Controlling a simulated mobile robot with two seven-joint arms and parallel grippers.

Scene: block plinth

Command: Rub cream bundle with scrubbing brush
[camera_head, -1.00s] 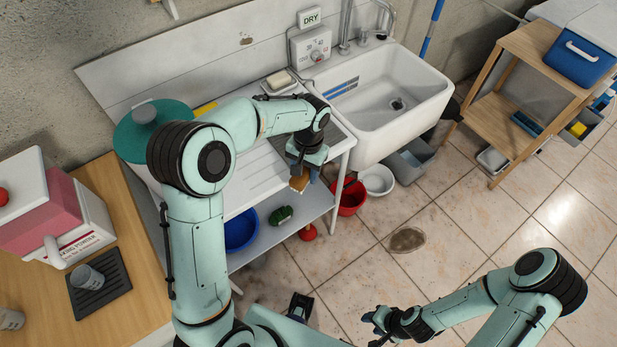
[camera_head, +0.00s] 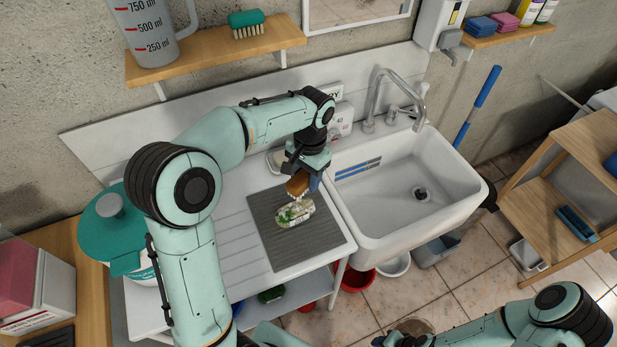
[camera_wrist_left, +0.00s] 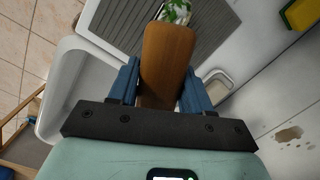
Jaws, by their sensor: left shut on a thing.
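The cream bundle (camera_head: 295,213), pale with a green leaf pattern, lies on the dark grey ribbed mat (camera_head: 268,240) on the draining board. It shows partly at the top of the left wrist view (camera_wrist_left: 177,10). My left gripper (camera_head: 306,174) is shut on the scrubbing brush (camera_head: 298,184), which has a brown wooden back. The brush is just behind the bundle's upper edge; I cannot tell if they touch. In the left wrist view the brush back (camera_wrist_left: 167,55) sits between the blue fingers. My right gripper (camera_head: 402,340) is partly cut off at the bottom edge.
A white sink (camera_head: 405,190) with a tap adjoins the draining board on the right. A teal-lidded pot (camera_head: 112,222) stands left. A wall shelf (camera_head: 215,52) holds a jug and a green brush (camera_head: 247,22). A red bowl (camera_head: 357,281) stands below.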

